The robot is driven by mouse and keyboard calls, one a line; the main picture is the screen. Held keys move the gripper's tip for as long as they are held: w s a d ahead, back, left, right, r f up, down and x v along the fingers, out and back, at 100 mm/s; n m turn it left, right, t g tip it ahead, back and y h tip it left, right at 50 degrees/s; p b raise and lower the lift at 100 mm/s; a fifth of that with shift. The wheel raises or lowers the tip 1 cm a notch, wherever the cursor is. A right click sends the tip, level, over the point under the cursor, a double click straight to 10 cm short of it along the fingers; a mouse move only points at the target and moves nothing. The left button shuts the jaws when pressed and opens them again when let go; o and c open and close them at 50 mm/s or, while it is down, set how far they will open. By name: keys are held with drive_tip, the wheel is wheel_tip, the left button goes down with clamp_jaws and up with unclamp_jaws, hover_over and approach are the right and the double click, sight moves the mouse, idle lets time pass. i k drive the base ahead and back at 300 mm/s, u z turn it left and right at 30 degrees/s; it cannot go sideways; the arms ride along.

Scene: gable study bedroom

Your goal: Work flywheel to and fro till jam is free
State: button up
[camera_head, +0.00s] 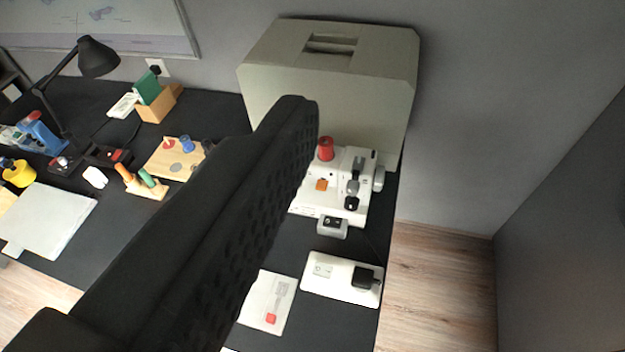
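A small white sewing machine (336,200) stands on the black desk, right of centre, with a red spool (325,149) on top. A grey round knob at its right end (379,179) looks like the flywheel. Dark parts sit on its front, too small to tell apart; no jam can be made out. My gripper (298,112) shows as a large black shape with a textured pad, rising from the lower left. Its tip overlaps the machine's left end in the picture and hides it. A second finger cannot be made out, and no contact shows.
A large grey-beige case (330,85) stands close behind the machine. In front are a small grey box (332,227), a white socket strip (330,284) with a black plug, and a card (262,305). A lamp (97,57) and wooden holders stand left. Wooden floor lies right.

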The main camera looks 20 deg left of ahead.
sight(378, 180)
drive_tip(key=u, duration=1.7)
drive_tip(key=k, duration=0.85)
drive_tip(key=z, duration=1.7)
drive_tip(key=i, duration=1.05)
drive_tip(key=u, duration=0.05)
